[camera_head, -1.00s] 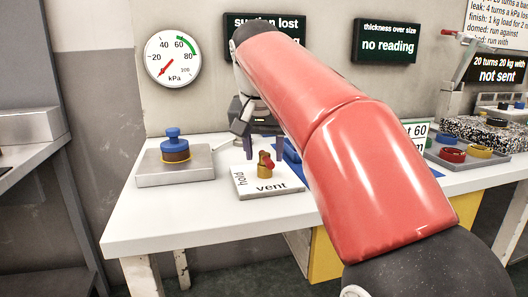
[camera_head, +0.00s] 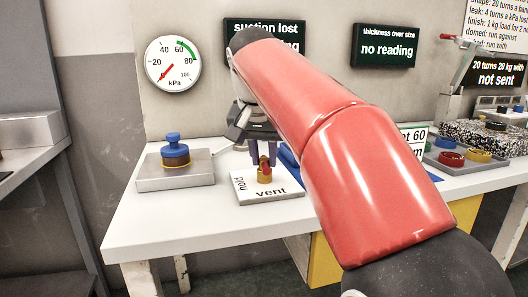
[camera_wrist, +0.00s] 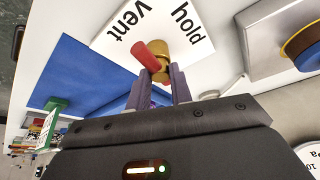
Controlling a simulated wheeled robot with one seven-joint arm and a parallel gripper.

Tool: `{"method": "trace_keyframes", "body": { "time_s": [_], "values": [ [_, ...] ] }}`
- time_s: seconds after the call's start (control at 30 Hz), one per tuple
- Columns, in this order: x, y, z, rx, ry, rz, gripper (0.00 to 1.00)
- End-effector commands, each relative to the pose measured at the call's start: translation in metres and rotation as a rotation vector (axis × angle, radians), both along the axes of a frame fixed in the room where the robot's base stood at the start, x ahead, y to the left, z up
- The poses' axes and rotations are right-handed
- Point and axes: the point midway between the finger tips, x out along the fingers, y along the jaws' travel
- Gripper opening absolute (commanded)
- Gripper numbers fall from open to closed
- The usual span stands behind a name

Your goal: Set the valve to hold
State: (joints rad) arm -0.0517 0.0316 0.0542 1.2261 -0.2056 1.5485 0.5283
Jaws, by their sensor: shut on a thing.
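The valve (camera_head: 264,177) is a small brass body with a red lever, standing on a white plate (camera_head: 285,197) marked "hold" at its left and "vent" along its near edge. In the wrist view the valve's brass body (camera_wrist: 161,62) is close in front of the fingers, and its red lever (camera_wrist: 143,54) points left, toward the side of "vent". My gripper (camera_head: 263,162) reaches down from behind, with purple fingers shut on the valve. Exactly which part the fingertips (camera_wrist: 165,82) touch is partly hidden.
A round gauge (camera_head: 172,64) on the wall has its red needle at the low end. A blue-knobbed piece (camera_head: 175,154) sits on a metal block (camera_head: 148,182) to the left. A sign above, partly covered by my arm, reads "suction lost" (camera_head: 262,27).

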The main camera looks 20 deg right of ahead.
Motion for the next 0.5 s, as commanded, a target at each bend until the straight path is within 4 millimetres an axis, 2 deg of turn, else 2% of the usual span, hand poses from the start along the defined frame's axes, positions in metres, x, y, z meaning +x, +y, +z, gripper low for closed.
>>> {"method": "trace_keyframes", "body": {
  "time_s": [0.5],
  "values": [
    [0.0041, 0.0033, 0.006, -0.001, -0.006, -0.414, 0.0]
  ]
}}
